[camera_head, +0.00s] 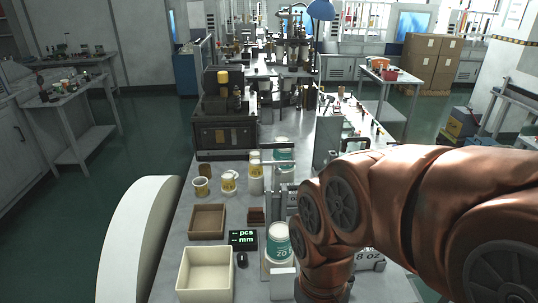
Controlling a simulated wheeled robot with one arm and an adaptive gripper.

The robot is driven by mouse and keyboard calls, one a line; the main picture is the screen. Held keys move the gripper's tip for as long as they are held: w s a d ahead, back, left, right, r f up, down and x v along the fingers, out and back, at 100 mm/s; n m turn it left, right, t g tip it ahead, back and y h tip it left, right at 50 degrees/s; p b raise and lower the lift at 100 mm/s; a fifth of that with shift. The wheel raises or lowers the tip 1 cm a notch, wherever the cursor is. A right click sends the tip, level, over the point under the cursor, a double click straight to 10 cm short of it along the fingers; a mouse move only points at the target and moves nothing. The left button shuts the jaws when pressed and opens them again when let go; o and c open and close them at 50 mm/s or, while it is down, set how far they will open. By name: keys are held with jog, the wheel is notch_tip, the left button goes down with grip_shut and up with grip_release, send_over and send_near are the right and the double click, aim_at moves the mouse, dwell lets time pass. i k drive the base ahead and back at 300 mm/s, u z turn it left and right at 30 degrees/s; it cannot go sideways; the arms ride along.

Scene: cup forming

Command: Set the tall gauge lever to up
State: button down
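A tall gauge stand (270,200) with a thin grey upright stands on the bench just left of my bronze arm. A teal and white cup (279,241) stands at its lower front, beside a dark readout (243,239) showing "pcs" and "mm". I cannot make out the gauge lever or its position; my arm covers the area to the right of the cup. My arm reaches in from the right and bends down close to the cup's right side. My gripper does not show.
A dark machine (226,130) stands farther back.

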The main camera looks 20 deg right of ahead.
aim_at(277, 171)
jog(key=u, duration=0.75)
jog(key=k, duration=0.65)
jog(key=u, duration=0.55)
